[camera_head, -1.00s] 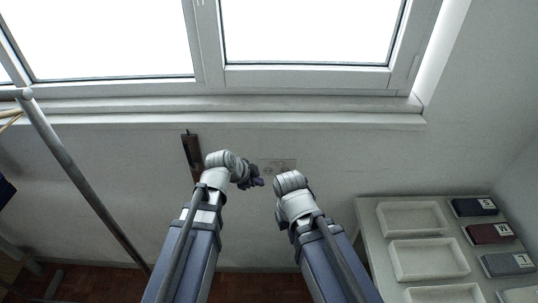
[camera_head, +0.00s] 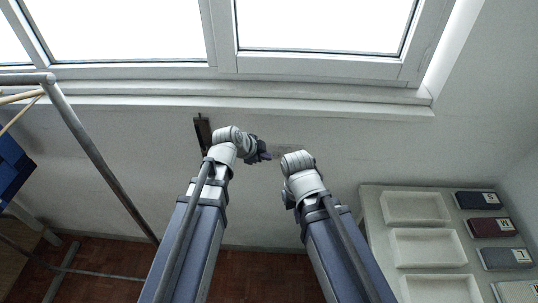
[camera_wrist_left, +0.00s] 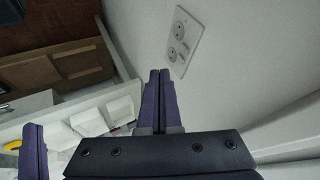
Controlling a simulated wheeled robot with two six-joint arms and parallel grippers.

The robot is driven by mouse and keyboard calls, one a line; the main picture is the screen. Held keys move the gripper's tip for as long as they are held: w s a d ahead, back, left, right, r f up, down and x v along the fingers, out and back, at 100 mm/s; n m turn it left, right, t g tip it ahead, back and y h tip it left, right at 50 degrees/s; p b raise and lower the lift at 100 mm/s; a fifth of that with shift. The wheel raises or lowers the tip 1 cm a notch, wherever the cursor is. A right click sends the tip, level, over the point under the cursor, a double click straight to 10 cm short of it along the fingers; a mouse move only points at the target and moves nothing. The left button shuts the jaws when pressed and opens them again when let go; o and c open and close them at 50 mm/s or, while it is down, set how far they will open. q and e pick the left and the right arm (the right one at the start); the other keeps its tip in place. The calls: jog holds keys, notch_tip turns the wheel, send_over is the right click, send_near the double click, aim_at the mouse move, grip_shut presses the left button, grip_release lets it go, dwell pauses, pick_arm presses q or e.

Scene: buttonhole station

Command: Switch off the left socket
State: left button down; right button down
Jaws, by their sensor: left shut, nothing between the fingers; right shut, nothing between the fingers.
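A pale socket plate (camera_head: 288,149) is on the wall below the window, partly hidden by my arms. I cannot tell the switch positions or which socket is the left one. My left gripper (camera_head: 265,154) is shut and empty beside the plate. Its purple fingers (camera_wrist_left: 160,73) end just short of the plate's near end in the wrist view; contact cannot be judged. My right gripper (camera_head: 288,202) is shut, empty and lower, mostly hidden by its wrist.
A dark bracket (camera_head: 202,132) is on the wall left of my left wrist. A table at right holds white trays (camera_head: 428,247) and several labelled boxes (camera_head: 495,228). A metal rack (camera_head: 97,153) stands at left. The window sill (camera_head: 250,105) runs above.

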aim_at(282, 151)
pick_arm(q)
jog(key=w+d+f+b, duration=0.1)
jog(key=w+f+b, duration=0.1)
jog(key=w+d+f+b, duration=0.1)
jog(key=w+f+b, duration=0.1)
jog(key=w, duration=0.1)
jog(key=w+d+f+b, duration=0.1)
jog(key=w+f+b, duration=0.1)
jog(key=w, duration=0.1)
jog(key=shift+w+d+f, duration=0.25)
jog(key=shift+d+f, duration=0.05)
jog(key=shift+f, duration=0.05)
jog(key=shift+w, duration=0.1)
jog(key=shift+w+r, duration=0.25)
jog(key=shift+w, duration=0.15)
jog(key=shift+s+f, duration=0.1)
jog(key=shift+s, duration=0.1)
